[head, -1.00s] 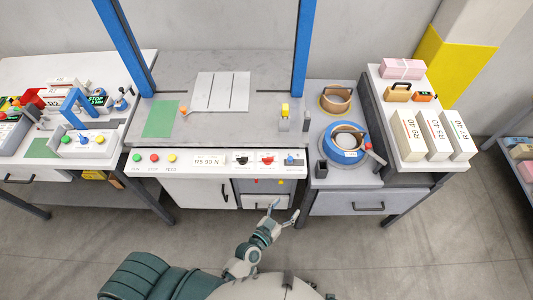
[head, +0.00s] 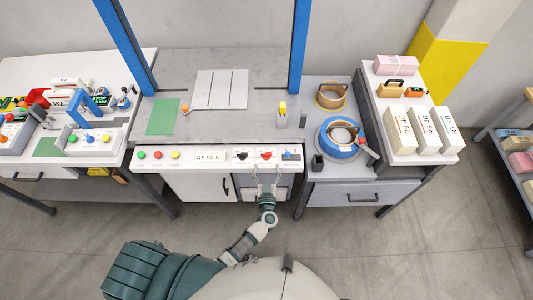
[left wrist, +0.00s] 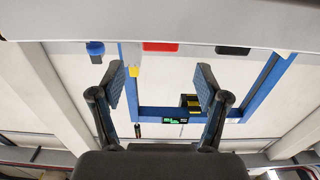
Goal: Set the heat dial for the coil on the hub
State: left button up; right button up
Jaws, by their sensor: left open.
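The white control panel (head: 215,158) runs along the front of the middle bench. It carries a black dial (head: 241,155), a red dial (head: 266,155) and a blue knob (head: 288,155); their small labels cannot be read. My left gripper (head: 267,180) is open and empty, just below and in front of the red dial and blue knob, apart from them. In the left wrist view its open fingers (left wrist: 160,80) show below the red dial (left wrist: 160,46), with the blue knob (left wrist: 95,48) and black dial (left wrist: 232,50) either side. A blue coil (head: 341,138) lies on the right bench. My right gripper is out of view.
A tan coil (head: 331,95) and white boxes (head: 400,128) stand to the right. Blue posts (head: 299,45) rise from the middle bench. A drawer front is close below the panel.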

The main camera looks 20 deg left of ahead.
aim_at(266, 155)
pick_arm(q)
jog(key=x, duration=0.7)
jog(key=shift+w+a+b, duration=0.1)
jog(key=shift+w+b, duration=0.2)
jog(key=shift+b, duration=0.05)
jog(key=c, duration=1.2)
